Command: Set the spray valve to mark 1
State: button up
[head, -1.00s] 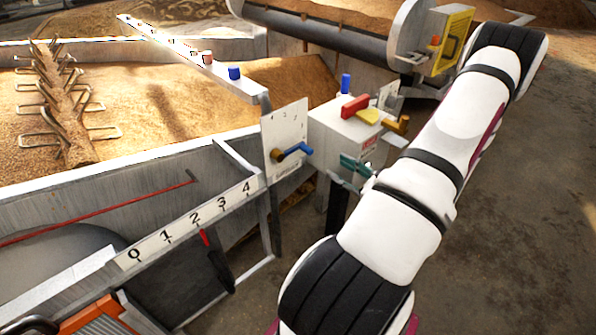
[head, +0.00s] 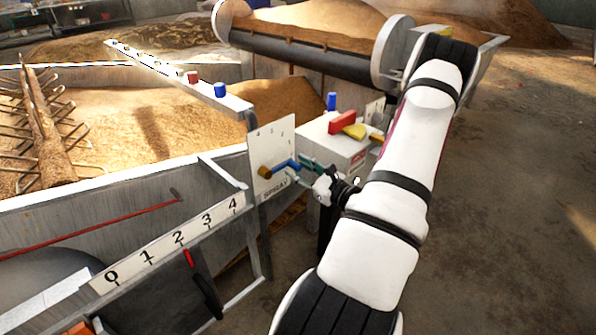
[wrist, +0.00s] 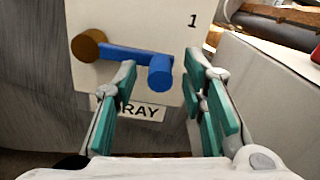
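The spray valve is a blue lever (head: 286,165) on a brown hub (head: 265,172), mounted on a white panel (head: 270,145) with number marks and a SPRAY label. In the wrist view the lever (wrist: 125,53) points right and slightly down from the hub (wrist: 89,46), ending in a blue knob (wrist: 160,73). The mark 1 (wrist: 193,20) is above and to the right of the knob. My gripper (wrist: 162,78) is open, its teal fingers on either side of the knob. I cannot tell whether either finger touches it. In the head view my gripper (head: 308,170) is beside the panel.
A light box (head: 335,138) with red, yellow and blue controls stands just right of the panel. A 0 to 4 scale (head: 165,243) with a red pointer runs along the trough at lower left. Open floor (head: 500,220) lies to the right.

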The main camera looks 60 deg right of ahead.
jog(key=shift+w+d, duration=0.1)
jog(key=shift+w, duration=0.3)
jog(key=shift+c, duration=0.3)
grip_shut()
jog(key=shift+r, duration=0.1)
jog(key=r+n, duration=0.2)
jog(key=n, duration=0.1)
jog(key=r+n, duration=0.1)
jog(key=shift+w+a, duration=0.1)
jog(key=shift+a, duration=0.2)
jog(key=shift+o, duration=0.3)
grip_release()
